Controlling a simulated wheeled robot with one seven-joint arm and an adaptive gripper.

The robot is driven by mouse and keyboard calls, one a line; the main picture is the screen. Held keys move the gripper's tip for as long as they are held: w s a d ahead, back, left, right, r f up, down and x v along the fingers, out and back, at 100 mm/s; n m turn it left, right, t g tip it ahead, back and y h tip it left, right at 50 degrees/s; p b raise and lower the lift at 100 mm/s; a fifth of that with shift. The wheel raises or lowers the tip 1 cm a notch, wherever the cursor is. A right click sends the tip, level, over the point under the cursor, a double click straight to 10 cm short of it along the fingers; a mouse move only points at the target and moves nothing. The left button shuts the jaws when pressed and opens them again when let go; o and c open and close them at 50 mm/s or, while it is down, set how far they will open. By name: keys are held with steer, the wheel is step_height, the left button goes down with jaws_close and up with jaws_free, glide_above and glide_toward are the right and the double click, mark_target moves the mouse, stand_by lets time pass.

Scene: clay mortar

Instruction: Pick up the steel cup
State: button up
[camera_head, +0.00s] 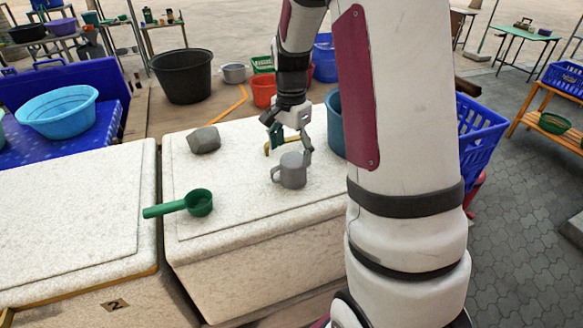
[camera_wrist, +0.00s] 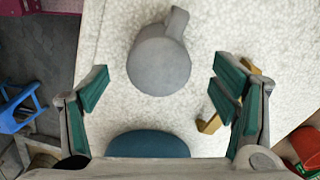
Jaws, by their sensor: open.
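The grey steel cup (camera_head: 293,172) stands upright on the white box lid, its handle toward the left in the head view. In the wrist view the cup (camera_wrist: 158,66) is seen from above, with its handle at the top. My gripper (camera_head: 291,143) is open and empty, just behind and above the cup in the head view. In the wrist view the green-padded fingers of my gripper (camera_wrist: 162,90) are spread wide, left and right of the cup's near part. Visible gaps separate both fingers from the cup.
A yellow angular object (camera_wrist: 209,123) lies by the right finger in the wrist view. A grey stone (camera_head: 204,139) and a green scoop (camera_head: 190,204) rest on the white box lid (camera_head: 235,235). A blue tub (camera_head: 334,122) stands close behind.

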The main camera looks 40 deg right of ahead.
mark_target(292, 171)
steer(key=shift+d+f+p, duration=0.1)
steer(key=shift+f+p, duration=0.65)
steer(key=shift+f, duration=2.9)
steer(key=c, duration=1.2)
